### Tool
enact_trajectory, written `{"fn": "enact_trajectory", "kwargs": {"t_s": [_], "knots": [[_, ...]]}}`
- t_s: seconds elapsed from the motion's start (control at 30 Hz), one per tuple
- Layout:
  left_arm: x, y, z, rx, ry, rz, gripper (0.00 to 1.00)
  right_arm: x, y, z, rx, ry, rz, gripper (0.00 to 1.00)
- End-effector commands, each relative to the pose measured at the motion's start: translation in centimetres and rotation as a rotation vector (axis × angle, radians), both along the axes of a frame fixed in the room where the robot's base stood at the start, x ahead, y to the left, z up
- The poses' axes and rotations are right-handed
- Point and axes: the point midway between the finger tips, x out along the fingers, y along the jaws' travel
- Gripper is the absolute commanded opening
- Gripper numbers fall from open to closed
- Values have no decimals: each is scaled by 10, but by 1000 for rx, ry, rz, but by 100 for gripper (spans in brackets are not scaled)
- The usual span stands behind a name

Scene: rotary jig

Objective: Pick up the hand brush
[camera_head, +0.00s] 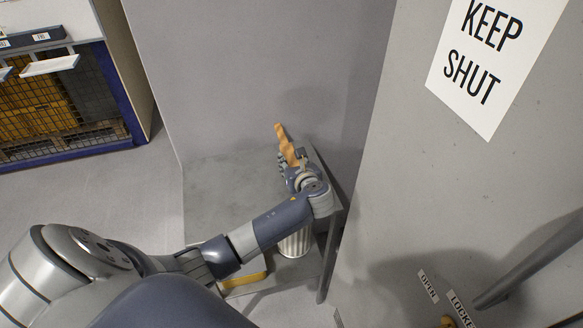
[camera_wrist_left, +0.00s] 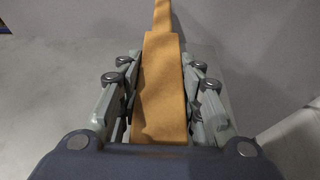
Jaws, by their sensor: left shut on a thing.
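The hand brush (camera_head: 286,147) shows as an orange-tan wooden piece with a wavy outline, standing up beyond my left gripper (camera_head: 294,168) in the head view. In the left wrist view the brush (camera_wrist_left: 160,88) runs lengthwise between the two fingers, with its narrow end pointing away. My left gripper (camera_wrist_left: 163,80) is shut on it, a finger on each side. No bristles can be made out. Whether the brush touches the grey table (camera_head: 220,190) below cannot be told. My right gripper is not in view.
A silvery can (camera_head: 296,243) stands below my left forearm, partly hidden. A yellow object (camera_head: 243,280) lies near the front. A grey door or panel (camera_head: 470,180) with a KEEP SHUT sign (camera_head: 485,60) is close on the right. A mesh-fronted unit (camera_head: 62,100) stands at the left.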

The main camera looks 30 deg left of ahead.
Motion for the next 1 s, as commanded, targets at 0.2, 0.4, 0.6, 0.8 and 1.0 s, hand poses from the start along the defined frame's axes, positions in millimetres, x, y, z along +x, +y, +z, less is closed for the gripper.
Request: {"fn": "enact_trajectory", "kwargs": {"t_s": [0.2, 0.4, 0.6, 0.8, 1.0], "knots": [[-42, -3, 7, 2, 0, -2, 0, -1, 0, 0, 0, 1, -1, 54], [-94, -7, 12, 2, 2, -2, 0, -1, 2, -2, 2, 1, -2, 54], [-134, -11, 17, 1, -1, -2, 0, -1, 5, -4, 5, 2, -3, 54], [-153, -13, 21, 2, -2, -6, 0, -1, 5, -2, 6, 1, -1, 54], [-131, -15, 38, 7, 2, -86, 0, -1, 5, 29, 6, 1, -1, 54]]}}
